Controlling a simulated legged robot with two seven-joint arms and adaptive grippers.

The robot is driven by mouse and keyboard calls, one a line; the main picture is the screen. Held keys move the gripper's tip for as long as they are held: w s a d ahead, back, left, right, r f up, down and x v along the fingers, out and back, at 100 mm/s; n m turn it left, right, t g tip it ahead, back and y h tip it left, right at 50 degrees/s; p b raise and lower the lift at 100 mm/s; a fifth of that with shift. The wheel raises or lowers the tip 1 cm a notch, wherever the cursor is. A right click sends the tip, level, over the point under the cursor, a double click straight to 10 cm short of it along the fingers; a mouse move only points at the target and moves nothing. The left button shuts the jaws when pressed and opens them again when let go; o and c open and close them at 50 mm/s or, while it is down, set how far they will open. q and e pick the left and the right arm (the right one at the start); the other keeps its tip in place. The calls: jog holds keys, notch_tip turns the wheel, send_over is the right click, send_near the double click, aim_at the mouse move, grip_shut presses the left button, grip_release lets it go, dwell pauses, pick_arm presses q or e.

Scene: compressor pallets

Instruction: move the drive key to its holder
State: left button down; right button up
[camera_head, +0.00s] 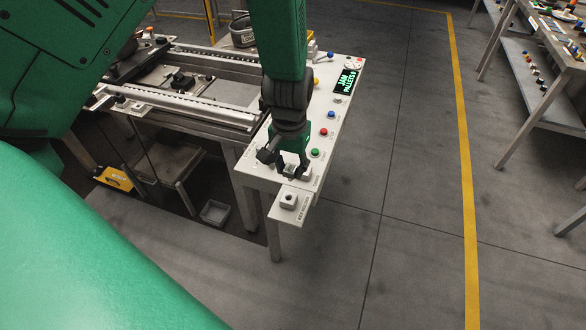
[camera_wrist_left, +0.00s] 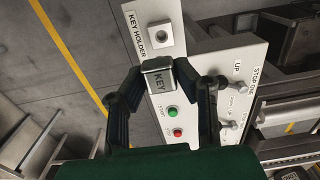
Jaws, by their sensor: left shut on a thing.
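The drive key (camera_wrist_left: 157,82), a pale block marked KEY, is between the fingers of my left gripper (camera_wrist_left: 165,88) in the wrist view. In the head view this gripper (camera_head: 292,172) points down over the near end of the white control panel, and the key is hard to make out there. The socket looks empty. My right gripper is not in view.
The control panel (camera_head: 340,124) carries a green button (camera_head: 315,153), a red button (camera_head: 323,132), a blue button and a lit display (camera_head: 346,82) reading JAM. A conveyor with rails (camera_head: 200,98) lies to the left. Open floor lies right of the panel.

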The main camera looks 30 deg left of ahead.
aim_at(291, 180)
pick_arm(q)
jog(key=shift+a, duration=0.25)
jog(key=shift+s+a+r, duration=0.1)
jog(key=shift+s+a, duration=0.05)
jog(key=shift+s, duration=0.1)
jog(key=shift+s+a+p, duration=0.1)
jog(key=shift+p, duration=0.2)
jog(key=f, duration=0.1)
jog(key=d+f+b, duration=0.1)
jog(key=shift+f, duration=0.3)
jog(key=shift+d+f+b, duration=0.2)
jog(key=shift+f+b, duration=0.5)
jog(key=shift+f, duration=0.05)
jog(key=shift+a+f+b, duration=0.25)
jog(key=shift+f+b, duration=0.05)
jog(key=shift+f, duration=0.35)
jog(key=shift+a+f, duration=0.25)
jog(key=shift+a, duration=0.1)
jog(key=shift+d+r, duration=0.1)
jog(key=shift+d, duration=0.35)
jog(key=shift+a, duration=0.5)
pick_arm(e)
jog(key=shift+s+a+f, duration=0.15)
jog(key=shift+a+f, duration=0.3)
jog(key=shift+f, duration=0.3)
